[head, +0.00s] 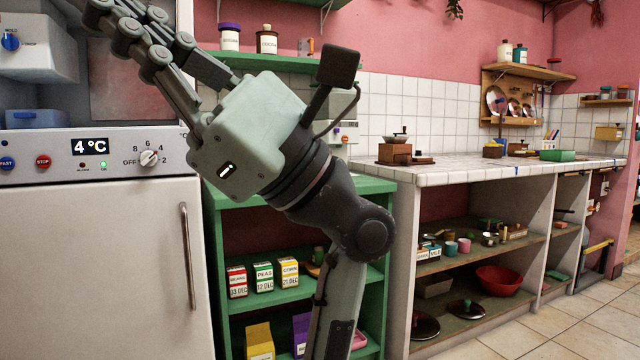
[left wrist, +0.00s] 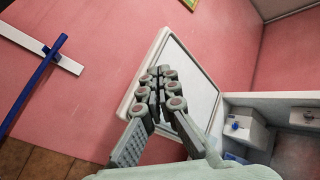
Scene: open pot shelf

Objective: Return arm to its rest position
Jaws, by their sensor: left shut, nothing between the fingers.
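My left arm rises from the bottom middle of the head view and bends up to the left. My left gripper (head: 125,22) is raised high in front of the white appliance, its fingers pointing up and left. The left wrist view shows the same gripper (left wrist: 160,82) with its fingers closed together and nothing between them. It is held in the air, and I see no contact with anything. My right gripper is in neither view.
The white appliance (head: 95,260) with a dial panel stands at left. A green shelf unit (head: 384,275) with labelled boxes is partly hidden behind my arm. A tiled counter (head: 460,172) with open shelves runs right. Free floor (head: 560,335) shows at bottom right.

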